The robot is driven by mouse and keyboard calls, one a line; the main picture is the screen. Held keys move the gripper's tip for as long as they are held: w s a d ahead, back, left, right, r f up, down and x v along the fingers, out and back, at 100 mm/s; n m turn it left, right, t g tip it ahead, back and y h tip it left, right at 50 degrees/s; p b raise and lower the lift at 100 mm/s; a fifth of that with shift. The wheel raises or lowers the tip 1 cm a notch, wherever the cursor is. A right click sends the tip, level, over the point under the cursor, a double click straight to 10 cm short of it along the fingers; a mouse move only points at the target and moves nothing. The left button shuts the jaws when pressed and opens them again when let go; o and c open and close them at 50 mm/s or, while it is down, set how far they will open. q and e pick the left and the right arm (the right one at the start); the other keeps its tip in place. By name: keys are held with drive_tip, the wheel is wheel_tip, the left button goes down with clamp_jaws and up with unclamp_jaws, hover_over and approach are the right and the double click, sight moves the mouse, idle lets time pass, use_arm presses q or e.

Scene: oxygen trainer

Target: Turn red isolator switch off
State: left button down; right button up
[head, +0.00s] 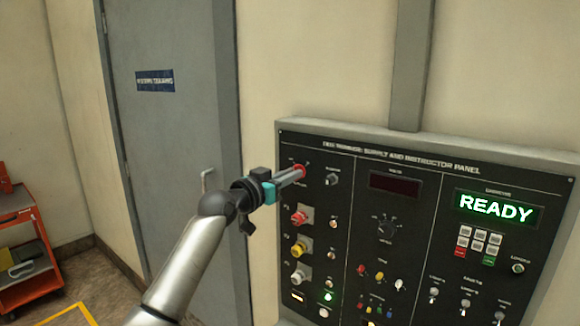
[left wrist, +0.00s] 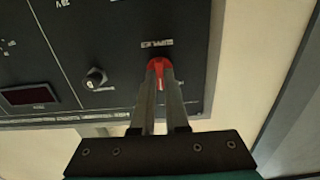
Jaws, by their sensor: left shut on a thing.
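The red isolator switch (head: 300,169) is a red knob at the top left of the black instructor panel (head: 345,272). It also shows in the left wrist view (left wrist: 157,66), between the fingertips. My left gripper (head: 297,173) reaches in from the left, and its fingers are shut on the red knob; the same fingers show in the left wrist view (left wrist: 158,80). The fingers partly hide the knob, so its exact turn position is hard to read. My right gripper is not in view.
A small selector knob (head: 332,179) sits just right of the red switch. Red, yellow and white knobs run down the panel's left column below. A green READY display (head: 497,208) is lit at right. A grey door (head: 170,130) and a red cart (head: 25,255) stand to the left.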

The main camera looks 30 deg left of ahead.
use_arm(q)
drive_tip(key=shift+n+p, duration=2.75)
drive_tip(key=shift+n, duration=1.75)
drive_tip(key=shift+f, duration=0.1)
drive_tip(key=c, duration=0.9)
unclamp_jaws()
drive_tip(key=shift+a, duration=0.1)
drive_tip(key=s+b, duration=0.1)
drive_tip(key=s, duration=0.4)
drive_tip(key=s+b, duration=0.1)
drive_tip(key=s, duration=0.4)
drive_tip(key=s+a, duration=0.1)
drive_tip(key=s, duration=0.4)
drive_tip(key=shift+s+b, duration=0.1)
drive_tip(key=shift+b, duration=0.3)
